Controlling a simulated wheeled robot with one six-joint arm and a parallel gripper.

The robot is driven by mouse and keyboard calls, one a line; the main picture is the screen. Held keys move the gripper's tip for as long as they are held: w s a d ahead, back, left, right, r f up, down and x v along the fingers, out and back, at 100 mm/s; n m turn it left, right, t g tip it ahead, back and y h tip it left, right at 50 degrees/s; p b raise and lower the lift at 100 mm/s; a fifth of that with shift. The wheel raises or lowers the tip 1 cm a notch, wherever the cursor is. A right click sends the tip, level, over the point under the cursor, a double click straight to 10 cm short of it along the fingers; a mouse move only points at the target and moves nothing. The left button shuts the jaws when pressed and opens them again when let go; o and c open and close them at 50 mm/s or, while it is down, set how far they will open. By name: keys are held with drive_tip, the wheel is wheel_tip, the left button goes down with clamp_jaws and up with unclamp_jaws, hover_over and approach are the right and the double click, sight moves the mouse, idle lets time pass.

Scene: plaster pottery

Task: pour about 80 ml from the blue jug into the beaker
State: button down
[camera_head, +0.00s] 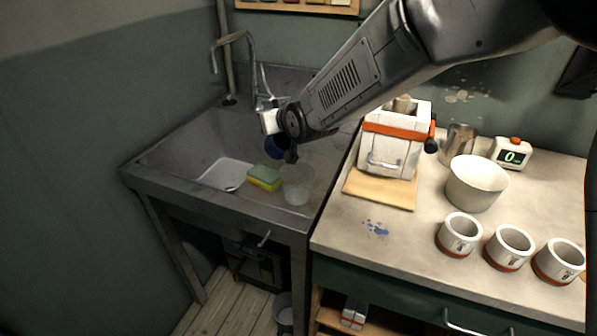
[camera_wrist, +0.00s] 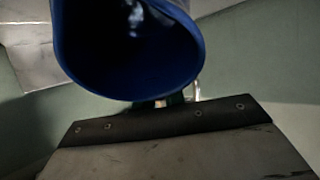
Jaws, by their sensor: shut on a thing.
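The blue jug (camera_head: 274,148) is mostly hidden behind my arm in the head view, above the sink unit. In the wrist view the blue jug (camera_wrist: 130,50) fills the upper middle, its wide mouth facing the camera and its inside dark with pale glints. My gripper (camera_head: 291,152) is shut on the jug; its fingers are hard to make out. The beaker (camera_head: 297,186), clear and pale, stands upright on the sink's front right ledge, just below my gripper and the jug. I cannot tell how much liquid is in either, and no stream shows.
A green and yellow sponge (camera_head: 264,178) lies left of the beaker. On the right counter stand a white orange-banded box (camera_head: 392,150), a white bowl (camera_head: 476,184), a metal pitcher (camera_head: 458,145) and several cups (camera_head: 459,235).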

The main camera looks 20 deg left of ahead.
drive_tip(key=shift+r, duration=0.15)
drive_tip(key=shift+s+r, duration=0.1)
drive_tip(key=shift+s+d+t+y, duration=0.1)
drive_tip(key=shift+t+y, duration=0.2)
drive_tip(key=shift+t, duration=0.1)
drive_tip(key=shift+s+d+t+y, duration=0.25)
drive_tip(key=shift+d+t+y, duration=0.05)
drive_tip(key=shift+t+y, duration=0.2)
drive_tip(key=shift+s+d+r+t+y+b, duration=0.3)
drive_tip(key=shift+s+r+t+y, duration=0.05)
drive_tip(key=shift+r+t+y, duration=0.25)
idle(0.8)
